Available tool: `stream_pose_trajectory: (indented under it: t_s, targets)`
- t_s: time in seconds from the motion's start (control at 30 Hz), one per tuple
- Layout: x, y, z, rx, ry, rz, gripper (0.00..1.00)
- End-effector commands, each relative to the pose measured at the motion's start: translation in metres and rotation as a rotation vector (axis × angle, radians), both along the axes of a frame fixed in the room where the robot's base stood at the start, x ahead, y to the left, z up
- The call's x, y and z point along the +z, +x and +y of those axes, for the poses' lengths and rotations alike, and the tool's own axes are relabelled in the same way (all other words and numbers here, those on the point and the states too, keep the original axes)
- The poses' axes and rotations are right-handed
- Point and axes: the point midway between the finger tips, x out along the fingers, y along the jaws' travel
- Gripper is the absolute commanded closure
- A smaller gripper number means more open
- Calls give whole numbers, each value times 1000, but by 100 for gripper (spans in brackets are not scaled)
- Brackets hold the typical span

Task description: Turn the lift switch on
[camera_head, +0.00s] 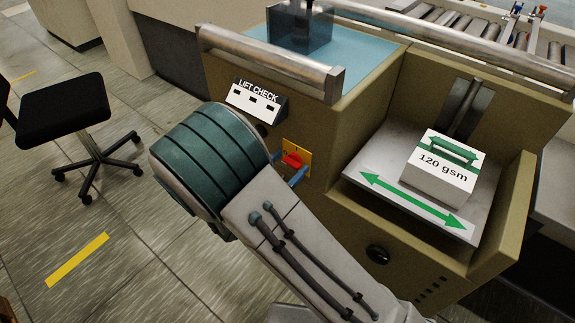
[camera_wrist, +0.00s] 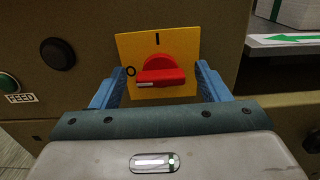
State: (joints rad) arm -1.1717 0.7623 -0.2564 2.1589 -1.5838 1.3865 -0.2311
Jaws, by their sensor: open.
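The lift switch is a red rotary knob (camera_wrist: 160,76) on a yellow plate (camera_wrist: 190,45) on the front of the tan machine. The plate has an "I" mark at the top and an "O" mark at the left. The knob's handle lies roughly level, with a white mark on its left part, toward the "O" side. The red knob (camera_head: 292,160) also shows in the head view, partly hidden by my arm. My gripper (camera_wrist: 158,87) is open, its blue fingers to the left and right of the knob. I cannot tell whether they touch it.
A "LIFT CHECK" panel (camera_head: 258,98) with dark windows sits above the switch. A black button (camera_wrist: 58,53) and a green "FEED" button (camera_wrist: 8,83) are left of it. A "120 gsm" stack (camera_head: 439,168) rests on a tray (camera_head: 372,165) at right. A black stool (camera_head: 62,108) stands left.

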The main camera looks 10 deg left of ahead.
Motion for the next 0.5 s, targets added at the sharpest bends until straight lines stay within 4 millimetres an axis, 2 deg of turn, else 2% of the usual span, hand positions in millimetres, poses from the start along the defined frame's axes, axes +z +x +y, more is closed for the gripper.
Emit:
stream_pose_trajectory:
  t_s: [0.07,0.1,0.23,0.27,0.5]
  targets:
    - [0,0,0,0,0,0,31]
    - [0,0,0,0,0,0,36]
    - [0,0,0,0,0,0,73]
    - [0,0,0,0,0,0,76]
    - [0,0,0,0,10,-6,76]
